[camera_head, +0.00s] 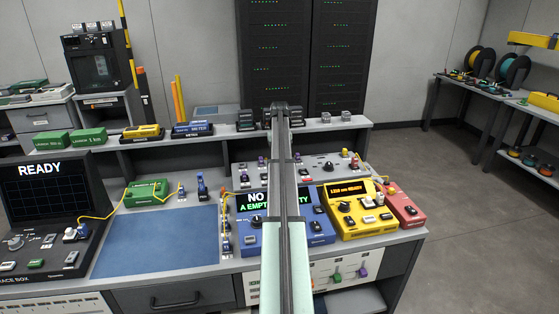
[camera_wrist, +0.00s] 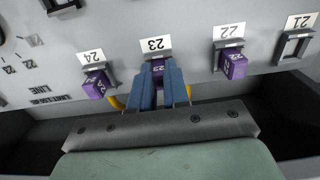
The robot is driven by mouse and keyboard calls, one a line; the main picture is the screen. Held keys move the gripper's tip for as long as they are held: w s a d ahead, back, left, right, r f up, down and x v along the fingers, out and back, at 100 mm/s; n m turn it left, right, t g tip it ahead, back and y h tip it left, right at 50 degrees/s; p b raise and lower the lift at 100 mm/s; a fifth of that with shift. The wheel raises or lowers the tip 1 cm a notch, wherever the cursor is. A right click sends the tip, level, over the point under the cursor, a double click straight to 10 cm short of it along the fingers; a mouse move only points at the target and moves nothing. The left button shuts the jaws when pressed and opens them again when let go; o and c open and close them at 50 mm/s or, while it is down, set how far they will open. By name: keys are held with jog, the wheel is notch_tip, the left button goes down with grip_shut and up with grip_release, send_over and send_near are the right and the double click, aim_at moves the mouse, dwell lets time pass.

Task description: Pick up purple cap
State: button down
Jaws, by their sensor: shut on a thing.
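In the wrist view, a purple cap (camera_wrist: 157,66) sits at the port labelled 23 on a grey panel (camera_wrist: 190,27). My gripper (camera_wrist: 158,76) has its blue fingers shut on this cap, and they hide most of it. The cap is at its port; I cannot tell whether it is still seated. Another purple cap (camera_wrist: 95,87) is at port 24 on the left, and one more (camera_wrist: 234,67) is at port 22 on the right. In the head view my arm hides the gripper and the held cap.
Port 21 (camera_wrist: 295,46) shows a dark opening without a purple cap. Yellow pieces show beside my fingers. In the head view, a blue meter (camera_head: 258,238), a yellow device (camera_head: 345,222) and a red device (camera_head: 404,208) stand in front of the panel. A blue mat (camera_head: 160,240) is clear.

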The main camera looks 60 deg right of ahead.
jog(key=shift+r, duration=0.1)
notch_tip(320, 180, up, 10)
dwell(0.5)
jog(key=c, duration=1.6)
grip_release()
jog(key=shift+c, duration=0.2)
grip_shut()
jog(key=s+a+f, duration=0.1)
jog(key=s+f, duration=0.2)
jog(key=s, duration=1)
jog(key=shift+w+a+f, duration=0.1)
jog(key=shift+f, duration=1.4)
jog(key=shift+w+a+f, duration=0.1)
jog(key=shift+f, duration=1.4)
jog(key=shift+f, duration=0.55)
jog(key=o, duration=0.6)
grip_release()
